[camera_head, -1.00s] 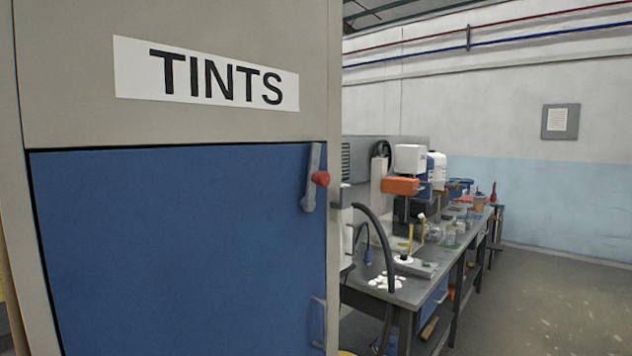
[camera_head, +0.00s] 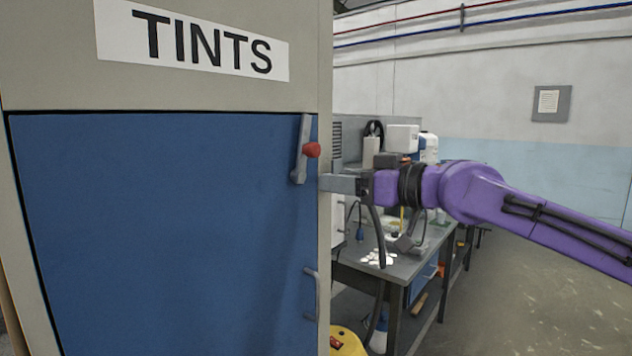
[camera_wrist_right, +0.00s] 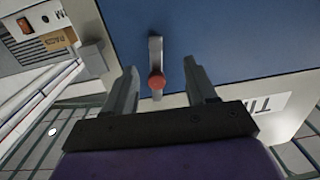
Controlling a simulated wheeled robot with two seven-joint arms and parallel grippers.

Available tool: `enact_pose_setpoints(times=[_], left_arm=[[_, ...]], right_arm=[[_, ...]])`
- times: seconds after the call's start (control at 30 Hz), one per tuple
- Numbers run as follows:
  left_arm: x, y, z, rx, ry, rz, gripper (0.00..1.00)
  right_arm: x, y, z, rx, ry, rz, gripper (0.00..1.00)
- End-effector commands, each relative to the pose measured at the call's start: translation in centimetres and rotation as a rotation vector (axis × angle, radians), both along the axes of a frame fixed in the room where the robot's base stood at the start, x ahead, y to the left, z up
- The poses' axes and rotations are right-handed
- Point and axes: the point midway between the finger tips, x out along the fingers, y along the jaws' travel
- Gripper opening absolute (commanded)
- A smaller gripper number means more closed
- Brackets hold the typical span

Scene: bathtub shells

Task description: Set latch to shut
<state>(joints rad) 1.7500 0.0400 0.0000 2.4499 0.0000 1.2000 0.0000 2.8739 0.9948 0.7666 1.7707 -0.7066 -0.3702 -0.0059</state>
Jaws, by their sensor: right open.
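The latch (camera_head: 300,162) is a grey lever with a red knob (camera_head: 312,150), near the upper right edge of the blue cabinet door (camera_head: 160,220). Its lever stands nearly upright, with the lower end leaning slightly left. In the right wrist view the latch (camera_wrist_right: 156,60) shows between the two open fingers, with the red knob toward the gripper. My left gripper is not in view.
A tan cabinet frame (camera_head: 325,60) with a TINTS sign (camera_head: 195,38) surrounds the door. A door handle (camera_head: 312,293) sits lower on the door. A workbench (camera_head: 400,268) with equipment stands behind my right arm. Open floor (camera_head: 510,290) lies at the right.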

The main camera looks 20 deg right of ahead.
Motion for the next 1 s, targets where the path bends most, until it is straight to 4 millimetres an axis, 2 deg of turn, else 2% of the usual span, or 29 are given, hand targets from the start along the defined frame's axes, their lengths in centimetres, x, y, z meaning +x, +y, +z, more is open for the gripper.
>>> enact_pose_setpoints(times=[0.03, 0.1, 0.2, 0.33, 0.6, 0.7, 1.0], left_arm=[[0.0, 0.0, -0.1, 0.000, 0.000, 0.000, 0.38], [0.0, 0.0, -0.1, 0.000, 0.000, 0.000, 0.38], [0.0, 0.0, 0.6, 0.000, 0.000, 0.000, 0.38], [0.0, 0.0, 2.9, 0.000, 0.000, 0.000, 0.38], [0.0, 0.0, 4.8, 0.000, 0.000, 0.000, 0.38], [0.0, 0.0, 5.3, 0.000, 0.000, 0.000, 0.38], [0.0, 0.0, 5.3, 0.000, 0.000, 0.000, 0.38]], right_arm=[[-1.0, -1.5, 2.3, -0.013, -0.051, -0.015, 0.56], [-1.9, -2.6, 4.1, -0.031, -0.088, -0.028, 0.56], [-1.8, -2.6, 5.1, -0.044, -0.101, -0.032, 0.56], [0.2, -1.3, 5.6, -0.047, -0.097, -0.034, 0.56], [4.8, 1.7, 4.9, -0.042, -0.094, -0.033, 0.56], [5.9, 2.4, 4.8, -0.042, -0.095, -0.034, 0.56], [6.6, 2.9, 4.6, -0.040, -0.099, -0.033, 0.56]])
